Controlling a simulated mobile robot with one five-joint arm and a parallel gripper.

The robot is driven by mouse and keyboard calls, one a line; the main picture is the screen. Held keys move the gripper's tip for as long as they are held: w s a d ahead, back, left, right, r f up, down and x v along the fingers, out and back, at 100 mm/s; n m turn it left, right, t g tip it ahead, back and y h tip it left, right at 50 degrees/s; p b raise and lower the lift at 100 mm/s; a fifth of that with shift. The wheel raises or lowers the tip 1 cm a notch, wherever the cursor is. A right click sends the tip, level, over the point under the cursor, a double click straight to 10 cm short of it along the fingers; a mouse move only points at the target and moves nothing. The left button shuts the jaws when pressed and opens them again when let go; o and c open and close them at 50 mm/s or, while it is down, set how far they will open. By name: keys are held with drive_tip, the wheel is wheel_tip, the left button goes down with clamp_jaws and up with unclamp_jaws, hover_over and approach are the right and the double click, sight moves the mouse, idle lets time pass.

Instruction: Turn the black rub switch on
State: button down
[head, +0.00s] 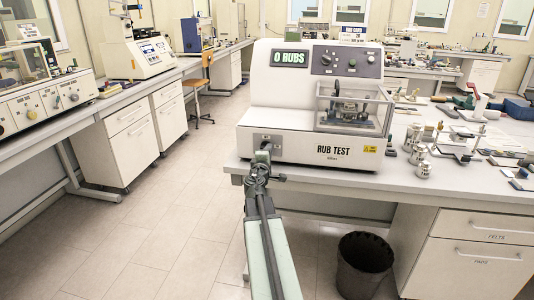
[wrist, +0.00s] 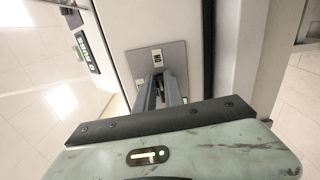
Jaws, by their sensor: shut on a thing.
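The white rub test machine (head: 300,148) stands on the near corner of the right bench, its display (head: 290,58) reading "0 RUBS". A grey switch plate (head: 268,140) is low on the left of its front; the wrist view shows this plate (wrist: 143,62) close up with a small white label. My gripper (head: 263,158) reaches that plate from the front. In the wrist view its two fingers (wrist: 162,92) are close together, shut at the plate on the black rub switch. The switch itself is mostly hidden by the fingers, and its position cannot be read.
A clear guard box (head: 353,105) and knobs (head: 326,60) are on the machine's front. Metal weights (head: 418,155) stand on the bench to its right. A dark bin (head: 364,262) stands on the floor below. The tiled floor to the left is free.

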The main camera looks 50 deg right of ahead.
drive_tip(key=shift+d+m, duration=0.1)
drive_tip(key=shift+m, duration=0.3)
drive_tip(key=c, duration=1.4)
unclamp_jaws()
drive_tip(key=shift+c, duration=0.2)
